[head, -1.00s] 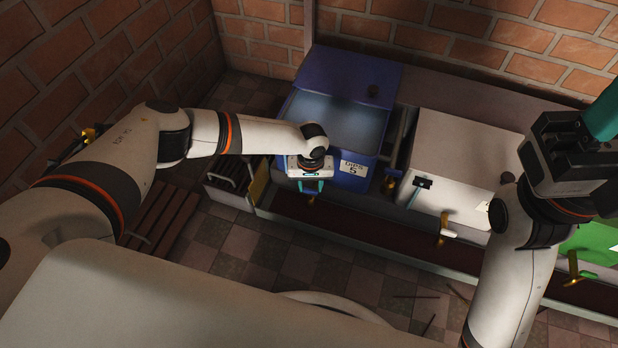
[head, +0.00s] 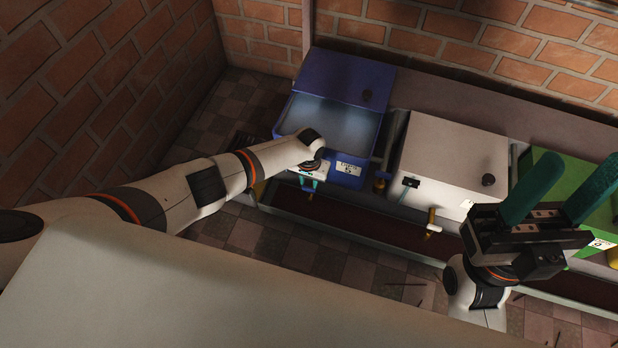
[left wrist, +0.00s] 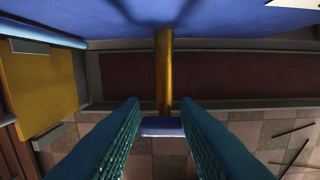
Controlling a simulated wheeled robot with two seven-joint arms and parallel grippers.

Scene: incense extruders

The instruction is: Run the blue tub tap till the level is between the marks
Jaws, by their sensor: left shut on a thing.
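The blue tub (head: 345,140) stands against the back wall with pale blue liquid inside and a white label (head: 348,169) on its front. No level marks can be made out. In the left wrist view, its brass tap (left wrist: 164,65) comes out from the tub's front, with a blue handle (left wrist: 162,127) at its end. My left gripper (head: 308,184) is at the tub's front, shut on the tap handle; its teal fingers flank the handle in the left wrist view. My right gripper (head: 578,167) is open and empty at the right, fingers pointing up.
A white tub (head: 455,150) with a brass tap (head: 432,222) stands right of the blue tub. A green tub (head: 565,185) stands beyond it, partly behind my right gripper. A dark trough (head: 345,230) runs along the front. Thin sticks lie on the tiled floor.

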